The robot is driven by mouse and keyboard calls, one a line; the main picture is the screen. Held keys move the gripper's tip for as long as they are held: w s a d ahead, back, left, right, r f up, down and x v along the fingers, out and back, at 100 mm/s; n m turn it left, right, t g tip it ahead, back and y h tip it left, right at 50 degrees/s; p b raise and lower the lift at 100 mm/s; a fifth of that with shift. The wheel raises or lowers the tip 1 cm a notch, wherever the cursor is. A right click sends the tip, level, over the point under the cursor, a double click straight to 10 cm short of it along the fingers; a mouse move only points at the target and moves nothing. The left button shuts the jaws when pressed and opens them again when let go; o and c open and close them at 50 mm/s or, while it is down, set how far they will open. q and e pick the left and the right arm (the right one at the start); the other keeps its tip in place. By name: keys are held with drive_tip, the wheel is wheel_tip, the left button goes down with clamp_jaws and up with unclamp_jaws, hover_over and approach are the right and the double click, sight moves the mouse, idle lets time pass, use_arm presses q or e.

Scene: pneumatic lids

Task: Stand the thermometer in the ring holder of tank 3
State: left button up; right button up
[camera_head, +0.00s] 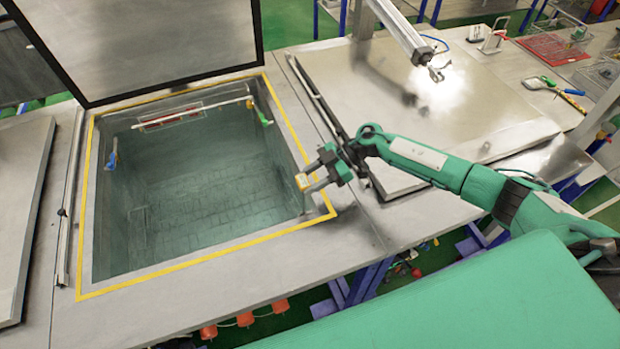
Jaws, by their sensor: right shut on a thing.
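The open tank (327,205) has a yellow border around its rim and green-grey water inside; no tank number can be read. My right gripper (315,178) is over the tank's right rim, near its front right corner. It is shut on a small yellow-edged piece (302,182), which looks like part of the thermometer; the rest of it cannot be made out. A blue fitting (112,157) is on the tank's left wall and a green fitting (262,113) near the back right corner. I cannot tell which fitting is the ring holder. My left gripper is not in view.
A raised dark-framed lid (145,40) stands behind the tank. A closed metal lid (440,100) lies to the right, with a pneumatic cylinder (400,32) above it. Another flat lid (22,200) is at left. A red grid mat (553,48) and tools lie at the back right.

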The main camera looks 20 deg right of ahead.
drive_tip(key=shift+f, duration=0.2)
wheel_tip(320, 180, down, 6)
drive_tip(key=b, duration=0.3)
idle(1.6)
idle(0.7)
drive_tip(key=shift+f, duration=0.15)
drive_tip(key=shift+f, duration=0.1)
